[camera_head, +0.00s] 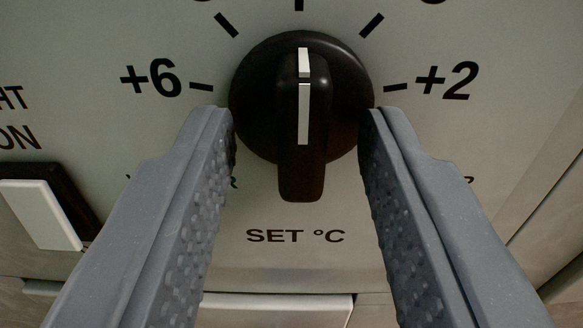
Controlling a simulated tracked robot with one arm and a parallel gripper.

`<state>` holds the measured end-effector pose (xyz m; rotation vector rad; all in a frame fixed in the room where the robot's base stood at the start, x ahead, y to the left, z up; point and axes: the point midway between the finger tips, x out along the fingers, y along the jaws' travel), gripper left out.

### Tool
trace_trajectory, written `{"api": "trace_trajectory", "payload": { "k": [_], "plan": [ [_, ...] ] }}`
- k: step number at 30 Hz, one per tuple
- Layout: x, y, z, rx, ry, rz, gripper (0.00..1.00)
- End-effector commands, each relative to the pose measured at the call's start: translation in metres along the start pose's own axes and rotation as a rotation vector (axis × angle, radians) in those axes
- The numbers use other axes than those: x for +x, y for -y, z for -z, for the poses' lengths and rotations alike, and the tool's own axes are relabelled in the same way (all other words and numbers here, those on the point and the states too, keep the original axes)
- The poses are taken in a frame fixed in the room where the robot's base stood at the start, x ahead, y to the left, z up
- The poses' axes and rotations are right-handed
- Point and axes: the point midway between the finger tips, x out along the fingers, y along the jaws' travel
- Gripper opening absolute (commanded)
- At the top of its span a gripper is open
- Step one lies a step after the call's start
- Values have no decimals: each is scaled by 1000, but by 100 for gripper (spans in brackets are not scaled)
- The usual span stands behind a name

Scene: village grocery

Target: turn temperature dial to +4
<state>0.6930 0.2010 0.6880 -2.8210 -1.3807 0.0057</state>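The black temperature dial (302,178) is in the upper middle of the view, on a pale panel. Its raised grip carries a white pointer line, which points straight up toward the top tick mark. The +6 mark (152,80) is at left and the +2 mark (447,81) at right. The top labels are cut off by the picture edge, so I cannot read the number there. My gripper (302,118) is open, with one grey finger on each side of the dial. Its fingertips are close to the dial's rim; I cannot tell whether they touch.
A white rocker switch (40,214) in a dark frame is at the left, below partly visible lettering. "SET °C" (295,236) is printed below the dial. A pale ledge (275,309) shows at the bottom. Panel edges run at the right.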

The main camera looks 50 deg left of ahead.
Motion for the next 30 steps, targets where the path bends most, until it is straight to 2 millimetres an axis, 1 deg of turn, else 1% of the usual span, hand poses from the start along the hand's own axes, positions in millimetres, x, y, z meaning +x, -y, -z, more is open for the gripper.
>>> {"api": "trace_trajectory", "payload": {
  "k": [5, 8, 18, 21, 25, 30],
  "plan": [
    [-6, -2, 1, -1, 0, -3, 35],
    [-19, -2, 0, -2, 1, -2, 35],
    [-88, -2, -1, 2, 2, -6, 35],
    [-106, -1, -1, 3, 1, -4, 35],
    [-123, -1, -2, 2, 1, -2, 35],
    [-135, 0, -2, 1, 1, -2, 35]
  ]
}}
